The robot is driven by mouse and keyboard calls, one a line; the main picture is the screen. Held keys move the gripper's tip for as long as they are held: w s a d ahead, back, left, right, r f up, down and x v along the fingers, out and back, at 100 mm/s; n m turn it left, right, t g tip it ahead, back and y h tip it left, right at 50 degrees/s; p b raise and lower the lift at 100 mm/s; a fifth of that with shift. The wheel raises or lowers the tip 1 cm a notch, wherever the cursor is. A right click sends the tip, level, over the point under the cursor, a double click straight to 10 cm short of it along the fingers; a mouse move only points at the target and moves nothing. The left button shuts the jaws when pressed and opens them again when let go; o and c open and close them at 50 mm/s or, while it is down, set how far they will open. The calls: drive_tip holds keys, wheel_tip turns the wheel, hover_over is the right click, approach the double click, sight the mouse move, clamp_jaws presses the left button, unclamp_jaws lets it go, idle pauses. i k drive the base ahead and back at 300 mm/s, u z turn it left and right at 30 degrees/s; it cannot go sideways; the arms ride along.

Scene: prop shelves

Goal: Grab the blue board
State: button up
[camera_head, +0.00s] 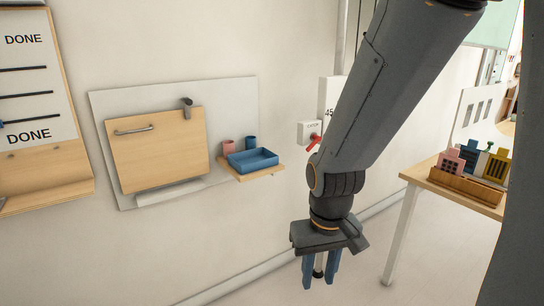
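My gripper (320,274) hangs pointing down at the lower middle, left of the table and apart from the boards. Its two blue fingers are spread, with a small dark part showing between them and no board held.
The light wood table (428,179) has a white leg near my arm. On the wall are a small shelf with a blue tray (253,161) and cups, a wooden door panel (158,155), and a red-handled switch box (310,131). Floor between wall and table is clear.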

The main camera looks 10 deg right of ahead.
sight(470, 153)
drive_tip(key=i, duration=0.9)
drive_tip(key=z, duration=3.05)
drive_tip(key=i, duration=1.55)
drive_tip(key=u, duration=1.8)
drive_tip(key=i, duration=0.25)
drive_tip(key=u, duration=0.1)
